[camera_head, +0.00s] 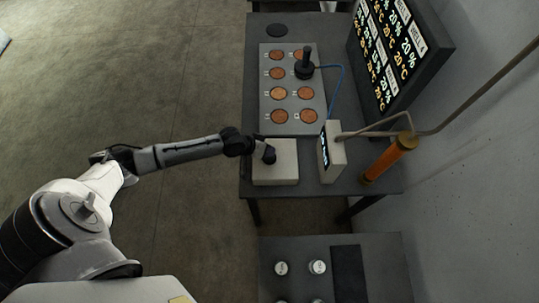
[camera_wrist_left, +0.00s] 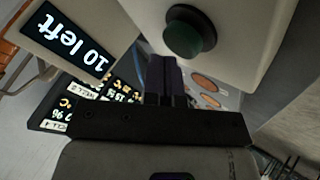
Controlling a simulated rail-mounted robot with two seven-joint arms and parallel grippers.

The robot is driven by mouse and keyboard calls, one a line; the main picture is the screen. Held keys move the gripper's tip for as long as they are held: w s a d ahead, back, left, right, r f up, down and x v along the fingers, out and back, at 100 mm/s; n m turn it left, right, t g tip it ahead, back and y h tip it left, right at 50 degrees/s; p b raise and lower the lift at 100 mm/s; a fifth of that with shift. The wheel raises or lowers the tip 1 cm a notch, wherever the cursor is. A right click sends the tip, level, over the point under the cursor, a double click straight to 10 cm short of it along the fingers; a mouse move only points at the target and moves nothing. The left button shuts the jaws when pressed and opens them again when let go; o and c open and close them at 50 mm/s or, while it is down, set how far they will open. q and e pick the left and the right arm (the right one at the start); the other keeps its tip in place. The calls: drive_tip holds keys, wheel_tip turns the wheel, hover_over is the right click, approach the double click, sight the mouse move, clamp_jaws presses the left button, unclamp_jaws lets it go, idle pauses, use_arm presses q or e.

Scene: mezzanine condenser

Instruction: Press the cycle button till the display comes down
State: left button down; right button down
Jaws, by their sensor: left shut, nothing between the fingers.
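The cycle button is a dark green, nearly black round button (camera_head: 269,156) on top of a pale box (camera_head: 285,174) at the near end of the grey table. In the left wrist view the button (camera_wrist_left: 190,34) stands out from the pale face of its box. My left gripper (camera_head: 259,143) is shut and empty beside the button; its fingertips (camera_wrist_left: 164,62) show just short of it in the wrist view, and I cannot tell whether they touch. The small counter display (camera_head: 325,147) stands right of the box; in the wrist view it (camera_wrist_left: 72,40) reads "10 left". My right gripper is not in view.
A grey panel (camera_head: 293,105) with several copper discs lies behind the button box. A black-handled tool (camera_head: 304,66) with a blue cable stands on it. A large screen (camera_head: 388,50), an orange cylinder (camera_head: 388,160) and a bent pipe (camera_head: 436,128) are at the right.

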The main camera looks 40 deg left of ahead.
use_arm(q)
drive_tip(key=shift+f+b, duration=0.35)
drive_tip(key=shift+f, duration=0.25)
idle(0.6)
drive_tip(key=shift+r, duration=0.25)
drive_tip(key=shift+r+p, duration=0.75)
drive_tip(key=shift+p, duration=0.35)
wheel_tip(320, 180, up, 5)
drive_tip(key=p, duration=0.5)
idle(0.6)
